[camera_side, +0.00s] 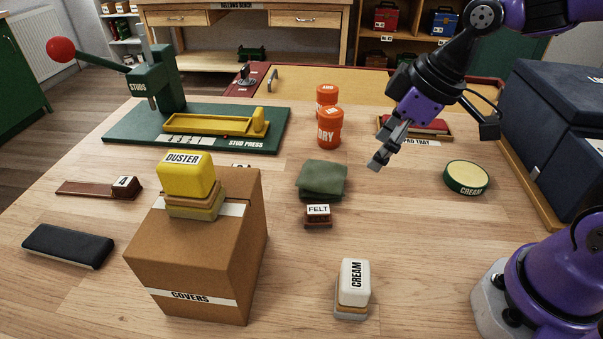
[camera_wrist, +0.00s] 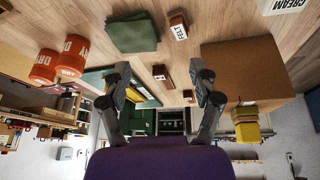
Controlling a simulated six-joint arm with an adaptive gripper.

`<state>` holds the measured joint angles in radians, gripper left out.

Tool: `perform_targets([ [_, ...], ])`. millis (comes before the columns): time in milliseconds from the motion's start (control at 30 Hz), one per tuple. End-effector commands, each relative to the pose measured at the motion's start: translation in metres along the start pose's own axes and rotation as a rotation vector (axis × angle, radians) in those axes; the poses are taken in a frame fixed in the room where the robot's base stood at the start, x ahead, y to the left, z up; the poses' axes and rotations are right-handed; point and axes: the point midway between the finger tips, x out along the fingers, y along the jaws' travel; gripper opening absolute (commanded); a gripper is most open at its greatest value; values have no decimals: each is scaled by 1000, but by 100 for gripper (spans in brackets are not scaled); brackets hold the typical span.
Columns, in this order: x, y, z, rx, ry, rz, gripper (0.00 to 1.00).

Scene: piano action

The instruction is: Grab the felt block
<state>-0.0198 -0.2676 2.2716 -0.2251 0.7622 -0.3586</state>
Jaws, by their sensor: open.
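The felt block (camera_side: 318,217) is a small dark brown block with a white FELT label on top. It sits on the wooden table, just in front of a folded green cloth (camera_side: 322,180). In the wrist view the felt block (camera_wrist: 178,26) is near the top, beside the green cloth (camera_wrist: 133,33). My gripper (camera_side: 433,148) is open and empty, raised above the table to the right of and behind the block in the side view. In the wrist view the fingers of my gripper (camera_wrist: 163,74) are spread wide, and the felt block is beyond them, not between them.
A cardboard COVERS box (camera_side: 195,262) carrying a yellow DUSTER block (camera_side: 185,178) stands left of the felt block. A white CREAM block (camera_side: 353,285) is in front. Orange DRY jars (camera_side: 330,128) stand behind the cloth. A round CREAM tin (camera_side: 466,178) is at right.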

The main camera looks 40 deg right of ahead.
Motion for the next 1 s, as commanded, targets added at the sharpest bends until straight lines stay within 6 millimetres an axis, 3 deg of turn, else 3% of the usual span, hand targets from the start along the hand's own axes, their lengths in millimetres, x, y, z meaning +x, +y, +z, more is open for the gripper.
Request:
perform_targets([
  [100, 32, -8, -18, -182, -11, -100, 71],
  [300, 61, -18, -32, -339, 6, -187, 71],
  [1000, 155, -34, -22, -351, 5, -194, 71],
])
